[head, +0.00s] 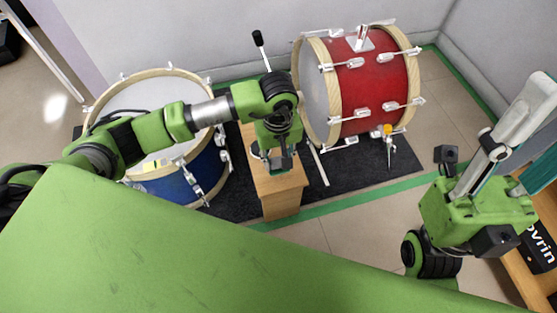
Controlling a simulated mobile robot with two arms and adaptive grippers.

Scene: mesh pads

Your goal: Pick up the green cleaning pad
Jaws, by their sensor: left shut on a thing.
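My left gripper (280,168) points down over the top of a narrow wooden stand (288,190) between two drums. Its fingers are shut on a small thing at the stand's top. A little dark green shows at the fingertips, which I take to be the green cleaning pad (279,173); the fingers hide most of it. I cannot tell whether the pad still touches the stand. My right arm is folded at the right side, and its fingers do not show.
A blue drum (165,178) stands left of the stand and a red drum (372,90) to its right, both close to my left arm. A dark mat (345,175) lies under them. A wooden shelf (528,275) is at the lower right. Grey walls close the back.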

